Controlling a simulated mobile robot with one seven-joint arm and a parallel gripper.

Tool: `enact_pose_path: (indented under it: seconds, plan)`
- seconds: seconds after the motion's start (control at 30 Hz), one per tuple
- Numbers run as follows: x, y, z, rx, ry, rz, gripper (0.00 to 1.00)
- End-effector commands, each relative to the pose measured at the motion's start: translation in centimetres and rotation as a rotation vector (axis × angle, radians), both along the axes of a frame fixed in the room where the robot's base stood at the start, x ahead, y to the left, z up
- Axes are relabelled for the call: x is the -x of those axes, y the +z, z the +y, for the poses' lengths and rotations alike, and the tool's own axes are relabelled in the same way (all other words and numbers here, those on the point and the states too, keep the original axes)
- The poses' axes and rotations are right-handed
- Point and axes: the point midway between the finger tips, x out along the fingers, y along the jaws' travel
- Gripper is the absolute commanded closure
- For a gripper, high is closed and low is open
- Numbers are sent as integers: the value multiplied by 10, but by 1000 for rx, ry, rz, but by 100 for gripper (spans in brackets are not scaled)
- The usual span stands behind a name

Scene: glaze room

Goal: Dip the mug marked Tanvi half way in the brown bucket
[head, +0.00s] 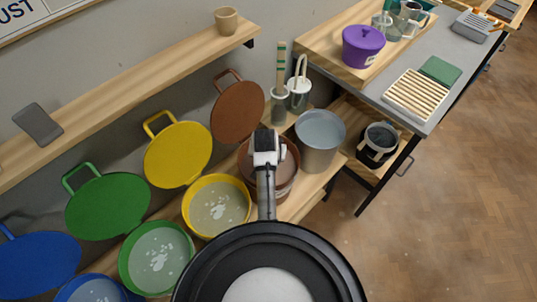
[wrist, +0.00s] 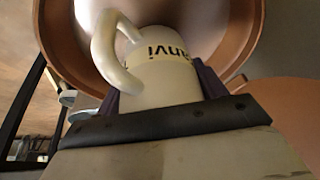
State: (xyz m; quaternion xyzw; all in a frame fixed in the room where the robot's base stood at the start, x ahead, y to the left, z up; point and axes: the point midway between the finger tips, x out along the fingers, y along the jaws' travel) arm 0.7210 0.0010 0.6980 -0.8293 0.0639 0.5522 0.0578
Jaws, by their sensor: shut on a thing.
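The cream mug (wrist: 165,82) is in the wrist view, with the letters "anvi" readable on its side and its handle (wrist: 105,50) to the left. My gripper (wrist: 160,92) is shut on it, a finger with purple showing on each side. The brown bucket's wall (wrist: 243,35) curves around the mug's far end. In the head view my arm reaches over the brown bucket (head: 288,183), and the arm hides the mug and much of the bucket's mouth. I cannot tell whether the mug touches the glaze.
Yellow (head: 217,179) and green (head: 124,262) buckets stand left of the brown one, a grey bucket (head: 320,145) close on its right. A brown lid (head: 237,112) is against the wall behind. A jar with a tool (head: 279,105) stands behind too. The floor at right is clear.

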Motion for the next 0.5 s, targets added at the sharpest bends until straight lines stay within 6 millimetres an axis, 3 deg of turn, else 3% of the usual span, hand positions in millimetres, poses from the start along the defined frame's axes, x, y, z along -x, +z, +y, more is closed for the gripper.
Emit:
enact_pose_path:
  seconds: [0.5]
  plan:
    - [0, -41, 0, 0, 0, 0, 61]
